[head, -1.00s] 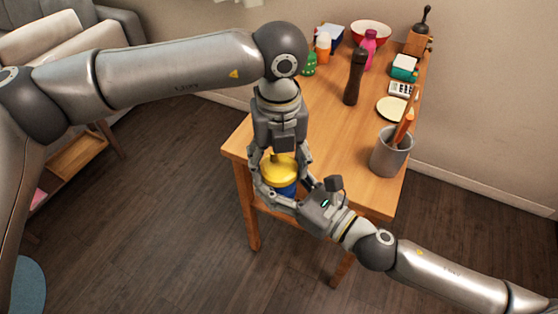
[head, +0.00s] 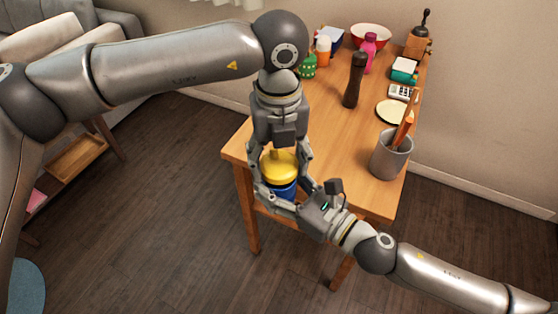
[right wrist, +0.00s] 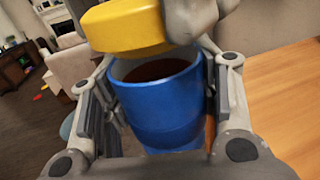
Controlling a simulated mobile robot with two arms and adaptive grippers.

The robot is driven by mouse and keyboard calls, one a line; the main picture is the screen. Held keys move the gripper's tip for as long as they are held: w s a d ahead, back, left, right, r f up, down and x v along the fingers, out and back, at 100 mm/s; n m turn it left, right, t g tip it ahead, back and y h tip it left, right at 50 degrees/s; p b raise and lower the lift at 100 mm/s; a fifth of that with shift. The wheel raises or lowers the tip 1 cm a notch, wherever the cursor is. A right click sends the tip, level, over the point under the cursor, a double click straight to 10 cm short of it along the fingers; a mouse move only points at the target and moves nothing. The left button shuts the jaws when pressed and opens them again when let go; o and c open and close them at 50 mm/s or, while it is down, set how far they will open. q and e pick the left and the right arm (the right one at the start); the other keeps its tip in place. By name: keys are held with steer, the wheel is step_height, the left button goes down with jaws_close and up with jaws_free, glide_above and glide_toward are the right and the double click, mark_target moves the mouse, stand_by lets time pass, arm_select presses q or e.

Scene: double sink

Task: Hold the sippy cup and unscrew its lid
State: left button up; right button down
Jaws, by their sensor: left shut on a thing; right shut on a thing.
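The sippy cup is a blue cup (head: 284,190), held upright at the near end of the table. Its yellow lid (head: 279,165) is above it. In the right wrist view the lid (right wrist: 125,28) is apart from the blue cup (right wrist: 165,105), tilted and off to the left, and the cup's open mouth shows a dark brown inside. My left gripper (head: 280,172) points down from above and is shut on the lid. My right gripper (head: 288,196) comes from the lower right and is shut on the cup's body, with a finger on each side. Its far fingertips are partly hidden.
On the wooden table (head: 320,130) stand a grey utensil holder (head: 390,155), a dark brown pepper mill (head: 354,80), a cream plate (head: 391,111) and a pink bottle (head: 368,52). A red bowl (head: 371,36) is at the back. The table's middle is fairly clear.

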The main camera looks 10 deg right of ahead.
arm_select(q)
steer(key=shift+r, duration=0.35)
